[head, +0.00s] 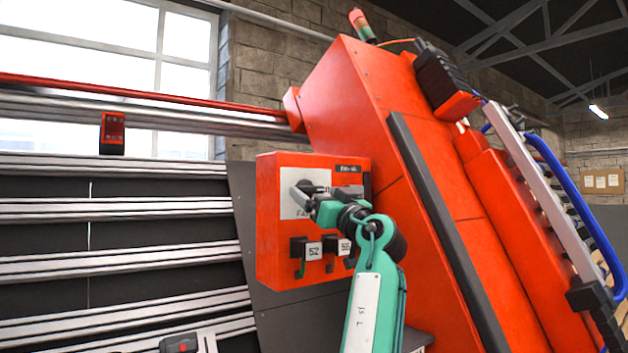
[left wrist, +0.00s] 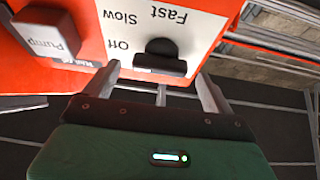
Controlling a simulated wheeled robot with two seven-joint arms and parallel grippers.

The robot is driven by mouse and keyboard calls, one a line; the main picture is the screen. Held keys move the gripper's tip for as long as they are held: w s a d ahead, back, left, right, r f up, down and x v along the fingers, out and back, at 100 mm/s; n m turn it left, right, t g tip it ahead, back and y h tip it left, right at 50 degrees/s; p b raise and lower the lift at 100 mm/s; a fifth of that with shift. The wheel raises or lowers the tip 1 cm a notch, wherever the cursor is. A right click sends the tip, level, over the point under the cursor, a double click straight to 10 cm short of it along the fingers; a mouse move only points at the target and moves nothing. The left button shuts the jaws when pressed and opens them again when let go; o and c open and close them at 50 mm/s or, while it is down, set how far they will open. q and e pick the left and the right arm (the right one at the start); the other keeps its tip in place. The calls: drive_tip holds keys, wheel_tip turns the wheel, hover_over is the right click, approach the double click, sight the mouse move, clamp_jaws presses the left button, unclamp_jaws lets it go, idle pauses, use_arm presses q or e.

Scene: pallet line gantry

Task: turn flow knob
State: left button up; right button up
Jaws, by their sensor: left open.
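The flow knob (left wrist: 160,58) is a black round knob with a bar handle on a white plate marked Off, Slow and Fast. In the left wrist view the lettering is upside down. The plate sits on a red control box (head: 268,235). My left gripper (left wrist: 158,75) is open, with one finger on each side of the knob's bar and gaps visible on both sides. In the head view my green left gripper (head: 322,195) is at the box's front and partly covers the knob and plate. My right gripper is not in view.
A grey Pump block (left wrist: 45,33) stands out beside the plate. Black switches (head: 305,249) with white tags sit lower on the box, close to my left wrist. A large red slanted machine housing (head: 365,100) rises behind. Metal rails (head: 120,208) fill the left.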

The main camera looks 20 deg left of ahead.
use_arm(q)
drive_tip(key=shift+p+x, duration=0.35)
drive_tip(key=shift+x, duration=0.75)
drive_tip(key=c, duration=1)
